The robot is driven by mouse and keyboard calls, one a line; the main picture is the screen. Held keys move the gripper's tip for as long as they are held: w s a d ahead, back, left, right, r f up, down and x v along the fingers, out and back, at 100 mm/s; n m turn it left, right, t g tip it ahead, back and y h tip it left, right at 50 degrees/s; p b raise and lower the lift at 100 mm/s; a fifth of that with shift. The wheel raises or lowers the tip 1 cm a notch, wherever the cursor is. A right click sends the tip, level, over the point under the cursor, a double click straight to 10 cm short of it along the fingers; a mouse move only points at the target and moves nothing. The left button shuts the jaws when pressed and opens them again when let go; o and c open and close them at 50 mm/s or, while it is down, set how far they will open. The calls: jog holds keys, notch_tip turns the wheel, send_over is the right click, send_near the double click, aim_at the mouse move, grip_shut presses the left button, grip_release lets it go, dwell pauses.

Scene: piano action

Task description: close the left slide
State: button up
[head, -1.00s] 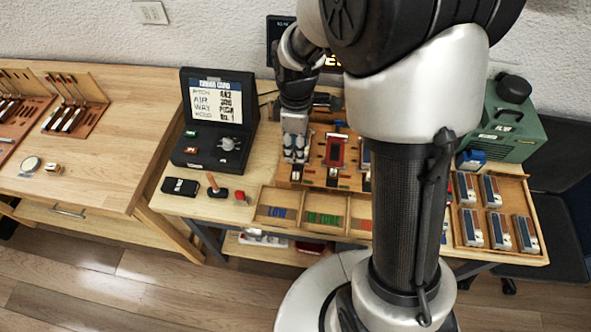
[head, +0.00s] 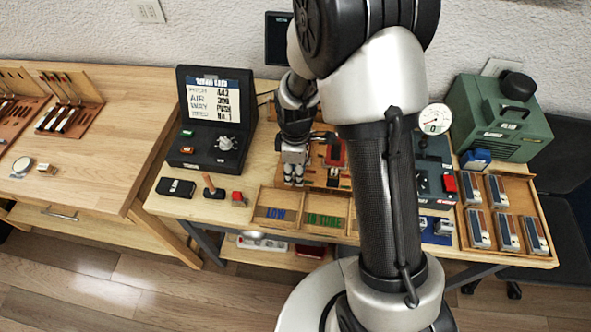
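A wooden board (head: 312,182) with dark slots and a red-framed part (head: 335,156) stands at the middle of the bench, partly hidden by my arm. My gripper (head: 293,180) points down over the left part of this board, left of the red-framed part. The gripper covers whatever lies directly beneath it, so the left slide cannot be made out. Whether the fingers touch anything, or are apart, is too small to tell.
A tray with LOW (head: 258,224) lettering lies in front of the board. Left are a black case (head: 216,165), a black box (head: 176,188) and a wooden-handled tool (head: 212,187). Right are a gauge (head: 435,119), a tray of blocks (head: 549,248) and a green machine (head: 511,133).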

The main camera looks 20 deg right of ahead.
grip_shut()
dwell(0.6)
